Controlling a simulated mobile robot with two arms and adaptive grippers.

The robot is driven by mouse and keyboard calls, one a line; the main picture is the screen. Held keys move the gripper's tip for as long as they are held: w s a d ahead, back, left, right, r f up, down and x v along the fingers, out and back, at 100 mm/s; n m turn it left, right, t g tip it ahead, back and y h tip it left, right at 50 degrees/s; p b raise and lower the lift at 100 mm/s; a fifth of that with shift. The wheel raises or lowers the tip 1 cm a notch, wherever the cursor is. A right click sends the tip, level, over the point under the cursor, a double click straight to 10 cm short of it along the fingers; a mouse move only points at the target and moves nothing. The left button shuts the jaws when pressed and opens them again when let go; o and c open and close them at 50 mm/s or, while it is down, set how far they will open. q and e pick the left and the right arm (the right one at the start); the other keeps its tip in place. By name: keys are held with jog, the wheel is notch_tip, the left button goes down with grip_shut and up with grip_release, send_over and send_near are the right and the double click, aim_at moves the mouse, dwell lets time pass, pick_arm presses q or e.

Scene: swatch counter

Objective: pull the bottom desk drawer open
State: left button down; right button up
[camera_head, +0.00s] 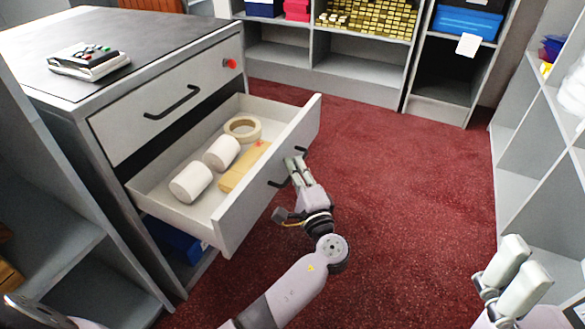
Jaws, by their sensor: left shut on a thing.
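The bottom desk drawer (268,190) stands well pulled out of the grey desk, below a shut top drawer (165,105) with a black handle. My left gripper (293,168) is at the outer face of the open drawer, shut on its dark handle (277,184); the fingers partly hide the handle. In the drawer lie two white rolls (191,182), a beige tape ring (242,128) and a flat yellowish piece (243,168). My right gripper (512,276) is at the lower right, empty, with its two pale fingers apart.
A blue bin (175,240) shows under the drawer. Shelves (285,55) stand at the back and a white shelf unit (510,110) at the right. The red carpet (410,180) between is clear.

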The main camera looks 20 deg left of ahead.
pick_arm(q)
jog(key=shift+f, duration=0.1)
jog(key=c, duration=1.7)
grip_release()
jog(key=v, duration=1.2)
